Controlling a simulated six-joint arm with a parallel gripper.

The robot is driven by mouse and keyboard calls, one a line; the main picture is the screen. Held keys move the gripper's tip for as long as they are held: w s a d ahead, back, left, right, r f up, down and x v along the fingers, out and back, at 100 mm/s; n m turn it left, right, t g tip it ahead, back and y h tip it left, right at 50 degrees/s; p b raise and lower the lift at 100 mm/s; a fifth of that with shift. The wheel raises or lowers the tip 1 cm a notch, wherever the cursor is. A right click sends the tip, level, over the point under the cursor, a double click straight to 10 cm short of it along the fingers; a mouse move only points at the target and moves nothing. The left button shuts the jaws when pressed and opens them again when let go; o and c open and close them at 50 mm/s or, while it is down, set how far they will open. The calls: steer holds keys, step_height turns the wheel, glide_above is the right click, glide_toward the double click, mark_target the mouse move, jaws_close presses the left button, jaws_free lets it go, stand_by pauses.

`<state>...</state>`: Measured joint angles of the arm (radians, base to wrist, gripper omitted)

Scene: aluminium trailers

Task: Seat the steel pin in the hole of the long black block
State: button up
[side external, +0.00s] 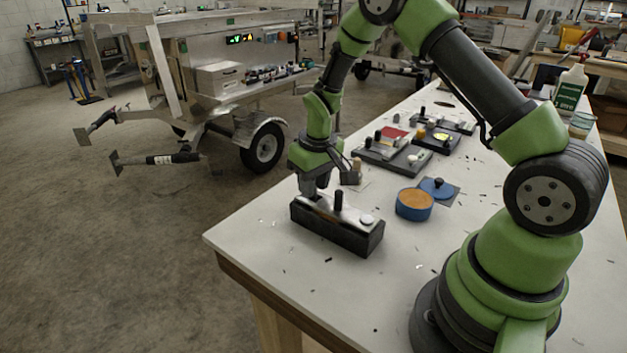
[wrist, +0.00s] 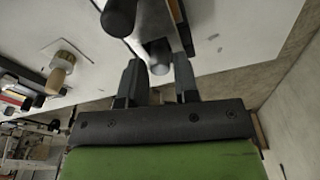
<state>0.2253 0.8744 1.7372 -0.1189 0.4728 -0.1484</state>
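The long black block (side external: 352,237) lies near the front left of the white table, with a bright metal top, a black upright knob (side external: 338,200) and a pale round button (side external: 366,219). My gripper (side external: 313,192) points down over its left end. In the wrist view the grey steel pin (wrist: 159,62) stands between the two fingertips (wrist: 160,75), which look closed about it. Its lower end runs toward the block (wrist: 186,28). The hole is hidden, so I cannot tell whether the pin is in it. The black knob (wrist: 118,17) shows close beside the left finger.
A blue round tin with an orange top (side external: 414,204) and a blue knobbed piece (side external: 438,188) lie to the block's right. Several grey boards (side external: 392,158) with knobs lie behind. The table's front left corner is mostly clear.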

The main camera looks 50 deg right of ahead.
steer(key=shift+o, duration=1.1)
steer(key=shift+r, duration=0.1)
step_height(320, 180, up, 12)
steer(key=s, duration=0.1)
steer(key=s+a+r+m+t, duration=0.1)
steer(key=s+a+r+t, duration=0.2)
steer(key=s+a+r, duration=0.45)
steer(key=s+a+r+t+y, duration=0.1)
steer(key=s+r, duration=0.1)
steer(key=s, duration=0.4)
steer(key=s+a+r+t+y, duration=0.1)
steer(key=s+a+r, duration=0.1)
steer(key=s, duration=0.4)
steer(key=shift+a+r+m+t, duration=0.15)
steer(key=shift+r+m+t, duration=0.1)
steer(key=shift+m+t, duration=0.15)
